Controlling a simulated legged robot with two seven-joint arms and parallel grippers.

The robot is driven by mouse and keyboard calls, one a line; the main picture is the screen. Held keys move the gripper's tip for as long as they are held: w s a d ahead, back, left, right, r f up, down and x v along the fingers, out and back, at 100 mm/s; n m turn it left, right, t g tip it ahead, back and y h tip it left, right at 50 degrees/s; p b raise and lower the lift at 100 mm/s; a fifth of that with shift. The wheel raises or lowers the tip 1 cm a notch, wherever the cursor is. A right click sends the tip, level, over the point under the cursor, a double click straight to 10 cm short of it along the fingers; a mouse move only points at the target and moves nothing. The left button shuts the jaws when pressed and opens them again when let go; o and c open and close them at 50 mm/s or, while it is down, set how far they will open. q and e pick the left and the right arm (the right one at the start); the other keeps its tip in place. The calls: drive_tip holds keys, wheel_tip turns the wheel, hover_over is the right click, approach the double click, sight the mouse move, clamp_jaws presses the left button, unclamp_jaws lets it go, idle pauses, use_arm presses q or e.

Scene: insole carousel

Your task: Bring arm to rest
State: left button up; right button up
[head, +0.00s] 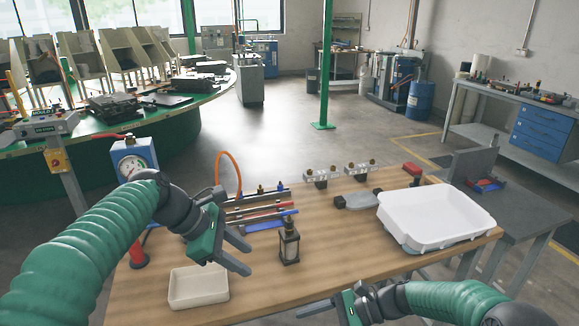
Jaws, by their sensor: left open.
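My left arm comes in from the left in a green ribbed sleeve. My left gripper (243,256) is open and empty. It shows above the wooden table (345,265), between a small white tray (198,286) and a dark lantern-like bottle (289,243). My right arm, also in a green sleeve, comes in at the bottom right. Its gripper (312,309) shows at the table's front edge, pointing left. Only part of its fingers shows, and I cannot tell whether they are apart.
A large white bin (435,222) stands on the table's right. Rods and blue-handled tools (262,212) lie behind the bottle. A pressure gauge (133,164) stands at the left. A grey side table (520,207) adjoins the right. The table's middle front is clear.

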drive_tip(key=s+d+f+n+h, duration=0.2)
drive_tip(key=s+d+n+h, duration=0.1)
drive_tip(key=s+h, duration=0.15)
drive_tip(key=s+d+f+n+h, duration=0.3)
drive_tip(key=s+n, duration=0.1)
drive_tip(key=s, duration=0.2)
use_arm(q)
drive_tip(key=s+a+f+m+y, duration=0.3)
drive_tip(key=s+a+f+m, duration=0.2)
drive_tip(key=s+f+m, duration=0.5)
drive_tip(key=s+a+f+m+y, duration=0.4)
drive_tip(key=s+f+m, duration=0.5)
drive_tip(key=s+f, duration=0.4)
use_arm(e)
drive_tip(key=s+d+r+n+t+h, duration=0.3)
drive_tip(key=s+d+n+h, duration=0.3)
drive_tip(key=s+d+n, duration=0.25)
use_arm(q)
drive_tip(key=w+p+v, duration=0.2)
drive_tip(key=p+v, duration=1)
drive_tip(key=shift+w+a+r+n+p, duration=0.35)
drive_tip(key=shift+w+r+n, duration=0.1)
drive_tip(key=shift+w, duration=0.35)
use_arm(e)
wheel_tip(320, 180, up, 12)
drive_tip(key=w, duration=0.1)
drive_tip(key=shift+d+f, duration=0.15)
drive_tip(key=shift+f, duration=0.1)
drive_tip(key=shift+w, duration=0.2)
drive_tip(key=shift+s, duration=0.1)
